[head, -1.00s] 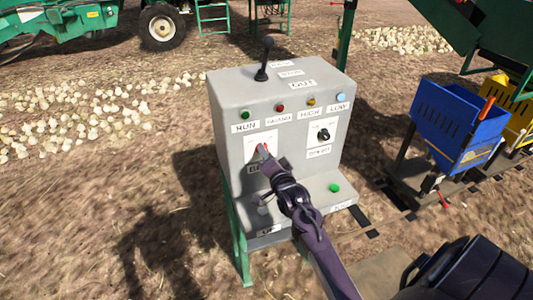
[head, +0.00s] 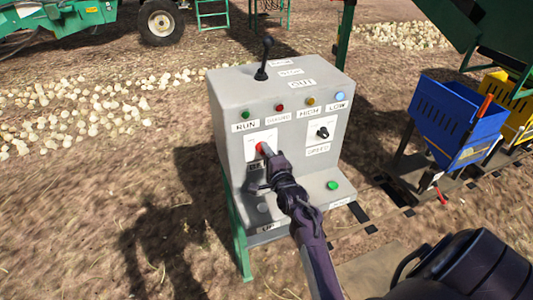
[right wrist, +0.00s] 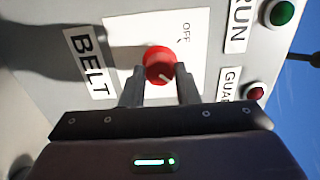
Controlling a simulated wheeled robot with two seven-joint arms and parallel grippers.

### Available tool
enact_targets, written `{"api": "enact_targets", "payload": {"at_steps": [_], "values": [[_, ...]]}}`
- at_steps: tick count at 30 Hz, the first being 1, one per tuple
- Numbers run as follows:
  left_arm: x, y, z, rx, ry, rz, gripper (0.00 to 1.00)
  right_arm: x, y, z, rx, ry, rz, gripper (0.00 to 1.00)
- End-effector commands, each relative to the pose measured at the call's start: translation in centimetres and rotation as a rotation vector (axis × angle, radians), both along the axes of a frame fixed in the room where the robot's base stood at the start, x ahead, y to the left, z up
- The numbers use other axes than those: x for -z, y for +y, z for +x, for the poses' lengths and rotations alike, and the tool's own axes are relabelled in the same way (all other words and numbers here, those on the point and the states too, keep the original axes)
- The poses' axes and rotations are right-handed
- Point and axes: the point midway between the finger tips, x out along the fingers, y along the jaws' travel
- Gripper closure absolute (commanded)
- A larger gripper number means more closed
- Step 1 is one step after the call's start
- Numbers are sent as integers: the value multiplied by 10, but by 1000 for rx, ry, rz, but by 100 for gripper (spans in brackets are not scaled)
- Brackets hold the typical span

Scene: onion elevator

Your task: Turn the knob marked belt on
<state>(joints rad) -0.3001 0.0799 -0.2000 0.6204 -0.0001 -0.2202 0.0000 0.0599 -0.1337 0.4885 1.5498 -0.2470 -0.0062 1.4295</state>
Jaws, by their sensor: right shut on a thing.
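The belt knob (right wrist: 159,65) is red and round with a white pointer line, on a white plate (right wrist: 120,38) marked OFF beside a BELT label (right wrist: 90,62). The pointer does not point at the OFF mark in the right wrist view. My right gripper (right wrist: 159,78) has its two fingers on either side of the knob and is shut on it. In the head view my right gripper (head: 264,153) covers part of the knob (head: 262,147) and the BELT label. My left gripper is not in view.
The grey control box (head: 230,95) carries several lamps, a black SPEED knob (head: 323,133), a black lever (head: 264,58) on top and a green button (head: 333,185) on the lower ledge. A blue crate (head: 460,115) stands to the right. Onions lie on the ground at left.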

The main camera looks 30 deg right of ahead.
Motion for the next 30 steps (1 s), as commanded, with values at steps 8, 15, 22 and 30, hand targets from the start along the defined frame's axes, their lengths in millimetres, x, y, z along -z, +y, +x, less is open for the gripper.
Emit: {"api": "enact_targets", "payload": {"at_steps": [8, 15, 22, 30], "values": [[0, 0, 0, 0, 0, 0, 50, 1, 0, 0, 1, 0, 10, 95], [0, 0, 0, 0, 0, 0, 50, 1, 0, 0, 1, 0, 9, 62], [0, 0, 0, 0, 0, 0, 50, 1, 0, 0, 1, -1, 8, 50], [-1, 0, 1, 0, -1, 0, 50, 0, 2, 1, -1, -2, 8, 50]]}}
